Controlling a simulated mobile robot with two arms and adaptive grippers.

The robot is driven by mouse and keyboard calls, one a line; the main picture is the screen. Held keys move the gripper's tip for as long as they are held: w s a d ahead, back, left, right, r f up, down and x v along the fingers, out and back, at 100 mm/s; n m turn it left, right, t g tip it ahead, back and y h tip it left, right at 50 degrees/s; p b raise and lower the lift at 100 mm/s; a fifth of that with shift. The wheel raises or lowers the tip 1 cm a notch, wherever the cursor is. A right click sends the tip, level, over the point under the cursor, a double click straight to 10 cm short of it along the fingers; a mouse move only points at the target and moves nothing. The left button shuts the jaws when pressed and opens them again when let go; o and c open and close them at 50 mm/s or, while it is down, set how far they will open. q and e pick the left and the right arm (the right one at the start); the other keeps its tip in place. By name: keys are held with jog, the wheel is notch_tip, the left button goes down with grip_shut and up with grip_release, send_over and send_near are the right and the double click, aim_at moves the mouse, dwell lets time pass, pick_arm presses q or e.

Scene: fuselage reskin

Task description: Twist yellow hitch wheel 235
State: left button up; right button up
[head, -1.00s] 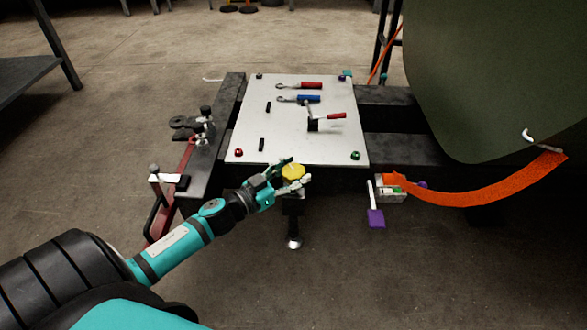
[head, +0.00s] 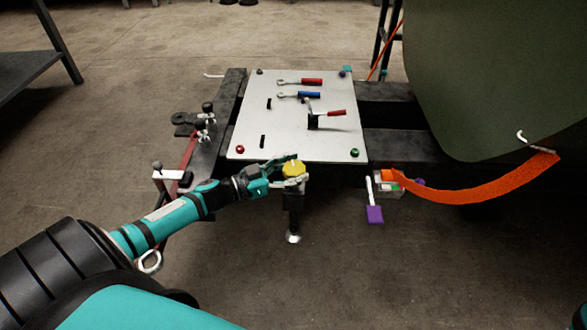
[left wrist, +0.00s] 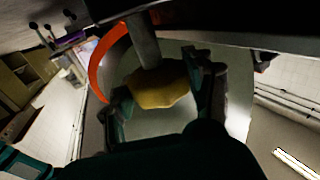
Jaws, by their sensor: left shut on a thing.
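The yellow hitch wheel (head: 293,169) sits at the front edge of the light metal plate, on top of a dark post. My left gripper (head: 292,171) reaches in from the left and is shut on the wheel, one finger on the plate side and one on the near side. In the left wrist view the wheel (left wrist: 159,86) is between the two fingers (left wrist: 163,98), with a grey shaft beyond it. My right gripper is not in view.
The plate (head: 245,120) holds a red-handled wrench (head: 311,81), a blue-handled wrench (head: 308,95) and a red-handled lever (head: 335,113). A green curved panel (head: 490,80) stands at right.

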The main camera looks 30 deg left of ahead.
pick_arm(q)
jog(key=o, duration=1.2)
jog(key=shift+f, duration=0.1)
